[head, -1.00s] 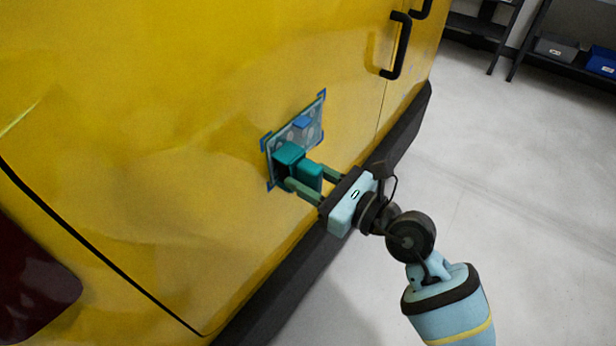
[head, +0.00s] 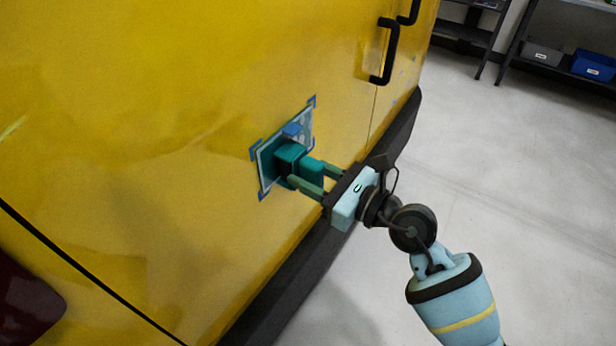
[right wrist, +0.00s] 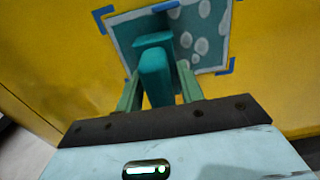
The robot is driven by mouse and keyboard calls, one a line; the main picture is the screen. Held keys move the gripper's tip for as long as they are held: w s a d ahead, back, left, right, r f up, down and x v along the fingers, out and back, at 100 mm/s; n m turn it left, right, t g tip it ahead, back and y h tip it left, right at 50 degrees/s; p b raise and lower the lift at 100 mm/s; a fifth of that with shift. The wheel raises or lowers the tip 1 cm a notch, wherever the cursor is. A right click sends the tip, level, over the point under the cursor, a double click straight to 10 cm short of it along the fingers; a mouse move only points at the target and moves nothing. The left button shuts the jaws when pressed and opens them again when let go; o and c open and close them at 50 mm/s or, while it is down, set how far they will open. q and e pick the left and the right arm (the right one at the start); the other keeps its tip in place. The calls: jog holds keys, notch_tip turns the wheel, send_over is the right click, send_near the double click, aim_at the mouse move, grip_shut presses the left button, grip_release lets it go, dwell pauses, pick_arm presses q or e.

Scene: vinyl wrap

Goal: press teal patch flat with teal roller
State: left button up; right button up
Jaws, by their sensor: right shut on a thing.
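The teal patch (head: 268,173) sits on the yellow vehicle panel, with blue tape at its corners. In the right wrist view the patch (right wrist: 212,45) shows several pale bubble-like spots on its right part. My right gripper (head: 311,178) is shut on the teal roller (head: 290,157), which also shows between the fingers in the right wrist view (right wrist: 156,75). The roller's head lies over the patch's lower middle and hides part of it. I cannot tell how firmly it touches. My left gripper is not in view.
The yellow vehicle panel (head: 150,130) fills the left, with a black handle (head: 389,50) at upper right and a dark bumper (head: 330,245) below. Shelves with a grey bin (head: 541,52) and a blue bin (head: 594,65) stand far right. The floor between is clear.

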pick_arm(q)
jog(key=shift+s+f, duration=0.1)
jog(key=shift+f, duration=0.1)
pick_arm(e)
jog(key=shift+w+d, duration=0.3)
jog(key=shift+w, duration=0.15)
pick_arm(q)
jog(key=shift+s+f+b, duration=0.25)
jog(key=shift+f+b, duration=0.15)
jog(key=shift+b, duration=0.05)
pick_arm(e)
jog(key=shift+w+d, duration=0.7)
jog(key=shift+w, duration=0.2)
jog(key=shift+w, duration=0.1)
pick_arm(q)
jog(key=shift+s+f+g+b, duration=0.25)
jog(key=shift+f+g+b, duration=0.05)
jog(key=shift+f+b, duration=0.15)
pick_arm(e)
jog(key=shift+w+d, duration=0.65)
jog(key=shift+w, duration=0.15)
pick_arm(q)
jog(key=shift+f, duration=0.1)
pick_arm(e)
jog(key=shift+w, duration=0.1)
